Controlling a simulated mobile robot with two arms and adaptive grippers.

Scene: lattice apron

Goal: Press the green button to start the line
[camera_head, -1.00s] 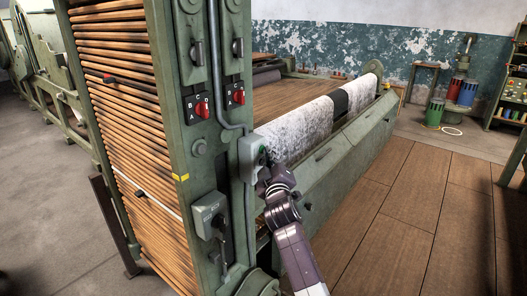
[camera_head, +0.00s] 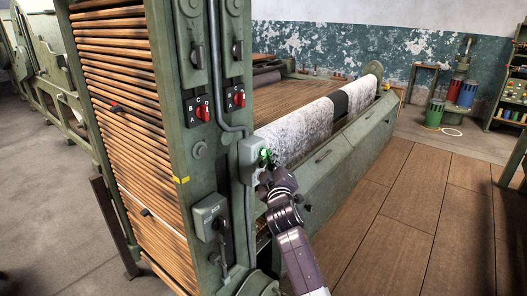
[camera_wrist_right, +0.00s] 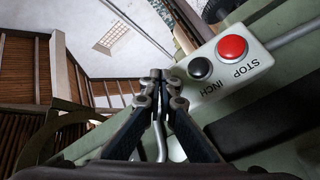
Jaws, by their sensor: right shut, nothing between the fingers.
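A grey-green button box (camera_head: 249,160) is fixed to the machine's post in the head view. A bright green spot, the green button (camera_head: 265,153), shows on its face right by my right gripper (camera_head: 268,170). The right wrist view shows the box (camera_wrist_right: 262,62) with a red STOP button (camera_wrist_right: 231,48) and a black INCH button (camera_wrist_right: 200,69). The closed fingertips of my right gripper (camera_wrist_right: 165,76) are at the end beyond INCH. The green button is hidden in that view, so I cannot tell contact. My left gripper is not in view.
Rotary switches with red knobs (camera_head: 202,109) sit higher on the green post. A lower grey switch box (camera_head: 209,216) is left of my right arm. The machine's long green front (camera_head: 330,158) runs behind the arm. The wooden floor (camera_head: 420,205) at the right is clear.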

